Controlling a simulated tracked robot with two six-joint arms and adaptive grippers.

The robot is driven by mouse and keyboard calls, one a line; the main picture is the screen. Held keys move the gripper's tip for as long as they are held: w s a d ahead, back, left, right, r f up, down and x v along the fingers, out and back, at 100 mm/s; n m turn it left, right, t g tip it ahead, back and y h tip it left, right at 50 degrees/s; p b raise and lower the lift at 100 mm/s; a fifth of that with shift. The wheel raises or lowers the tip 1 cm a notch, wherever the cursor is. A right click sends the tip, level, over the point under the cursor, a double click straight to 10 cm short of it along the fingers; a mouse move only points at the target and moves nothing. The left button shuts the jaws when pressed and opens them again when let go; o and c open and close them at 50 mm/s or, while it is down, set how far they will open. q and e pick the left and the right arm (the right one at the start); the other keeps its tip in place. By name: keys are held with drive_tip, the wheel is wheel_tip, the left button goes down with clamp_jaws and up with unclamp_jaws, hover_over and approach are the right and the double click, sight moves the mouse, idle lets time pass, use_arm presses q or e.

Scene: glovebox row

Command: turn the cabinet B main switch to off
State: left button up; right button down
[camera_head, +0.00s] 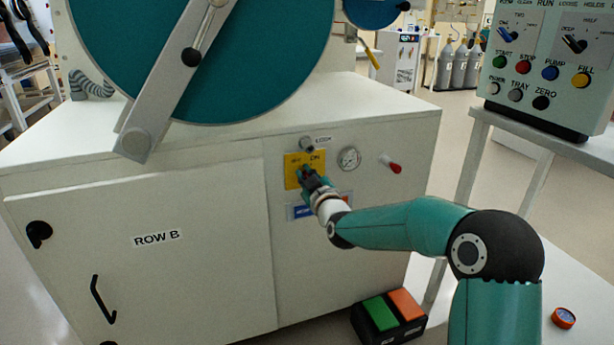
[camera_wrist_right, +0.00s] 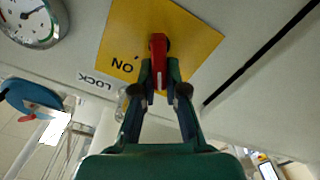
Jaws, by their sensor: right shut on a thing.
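The cabinet B main switch is a red handle (camera_wrist_right: 158,46) on a yellow plate (camera_head: 291,173) on the front of the cabinet marked ROW B. The plate also shows in the right wrist view (camera_wrist_right: 195,38), with the word ON readable. My right gripper (camera_head: 307,174) reaches the plate from the lower right and covers part of it. In the right wrist view its fingers (camera_wrist_right: 160,78) are shut on the red handle, one on each side. Which label the handle points at I cannot tell. My left gripper is not in view.
A gauge (camera_head: 349,158) and a red-tipped knob (camera_head: 391,164) sit right of the plate; a LOCK knob (camera_head: 307,143) is above it. A large teal round door (camera_head: 260,60) stands on top. A green-and-orange pedal (camera_head: 390,315) is on the floor. A button panel (camera_head: 548,75) stands right.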

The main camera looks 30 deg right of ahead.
drive_tip(key=shift+a+f, duration=0.1)
drive_tip(key=c, duration=1.2)
unclamp_jaws()
drive_tip(key=v, duration=1.2)
